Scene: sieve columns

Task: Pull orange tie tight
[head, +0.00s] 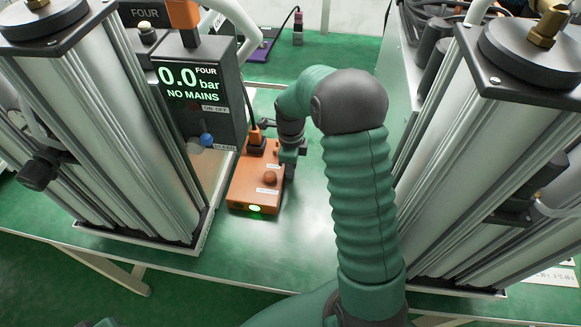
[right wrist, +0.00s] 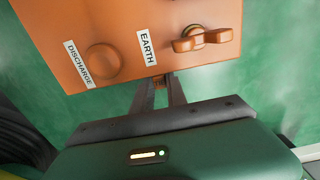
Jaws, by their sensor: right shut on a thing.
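An orange box (head: 250,192) lies on the green table between two column units, with a green light on its near end. In the right wrist view the box (right wrist: 120,28) carries an EARTH label, a DISCHARGE label, a round orange knob (right wrist: 102,62) and a winged orange knob (right wrist: 190,43). My right gripper (head: 287,163) is at the box's right side. In the right wrist view its fingers (right wrist: 161,84) are shut on a small brownish-orange piece at the box's edge, mostly hidden between the fingertips. I cannot tell whether this piece is the tie. My left gripper is not in view.
A dark display unit (head: 228,92) reading 0.0 bar, NO MAINS stands close left of the box. Silver columns (head: 120,130) rise at left and others (head: 475,180) at right. A black cable runs to the box's far end. Bare table (head: 285,245) lies in front.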

